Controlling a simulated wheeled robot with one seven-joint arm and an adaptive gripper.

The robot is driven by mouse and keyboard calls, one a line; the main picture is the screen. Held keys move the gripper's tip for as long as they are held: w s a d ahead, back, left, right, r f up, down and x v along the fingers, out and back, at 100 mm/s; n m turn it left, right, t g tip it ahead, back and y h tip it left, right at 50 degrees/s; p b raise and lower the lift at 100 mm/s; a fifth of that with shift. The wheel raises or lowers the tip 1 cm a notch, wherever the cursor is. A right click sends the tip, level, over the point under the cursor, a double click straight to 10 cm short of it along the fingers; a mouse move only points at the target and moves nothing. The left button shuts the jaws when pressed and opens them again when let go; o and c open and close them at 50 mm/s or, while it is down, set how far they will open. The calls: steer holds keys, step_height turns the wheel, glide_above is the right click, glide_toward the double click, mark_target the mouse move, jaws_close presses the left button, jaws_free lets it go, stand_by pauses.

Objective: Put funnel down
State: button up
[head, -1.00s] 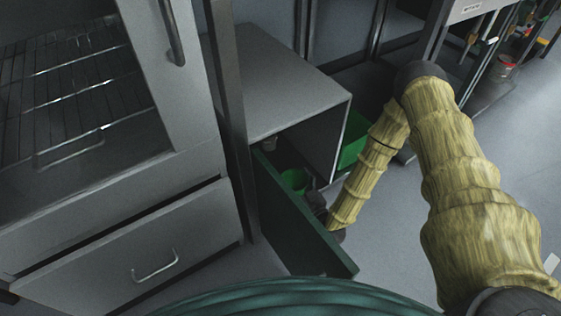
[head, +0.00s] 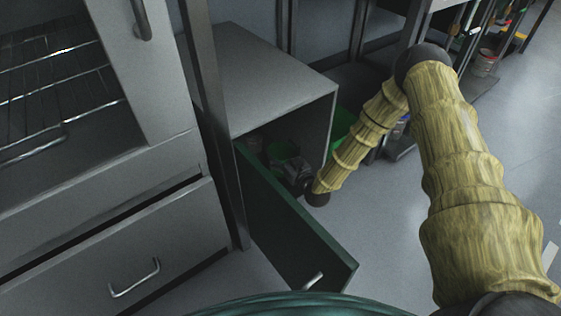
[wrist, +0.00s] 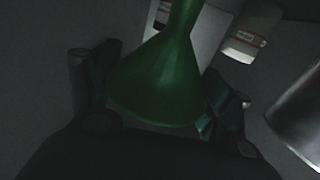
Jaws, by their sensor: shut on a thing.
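The green funnel (wrist: 160,85) fills the middle of the wrist view, wide end toward my gripper and narrow end pointing away. My gripper (wrist: 158,100) has one finger on each side of the wide end and is shut on it. In the head view the funnel (head: 283,150) shows dimly inside the open grey cabinet (head: 270,70). My gripper (head: 293,172) is there beside it, at the cabinet opening behind the open door. Whether the funnel touches the cabinet floor cannot be told.
The dark green door (head: 290,225) stands open left of my arm. In the wrist view, a white labelled container (wrist: 243,40) stands beyond the funnel and a pale metallic object (wrist: 300,105) is at the right. A green bin (head: 343,122) stands right of the cabinet.

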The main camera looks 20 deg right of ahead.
steer(key=shift+f+b, duration=1.05)
steer(key=shift+f, duration=0.75)
steer(key=shift+s, duration=0.1)
steer(key=o, duration=1)
steer(key=shift+f, duration=0.1)
steer(key=shift+r, duration=0.2)
steer(key=shift+s+d+p, duration=0.1)
steer(key=shift+s+p, duration=0.25)
steer(key=p+v, duration=0.5)
steer(key=v, duration=0.5)
steer(key=shift+s+r, duration=0.1)
steer(key=shift+s, duration=0.05)
steer(key=shift+s+d+p, duration=0.1)
steer(key=shift+s+p, duration=0.25)
steer(key=shift+s, duration=0.15)
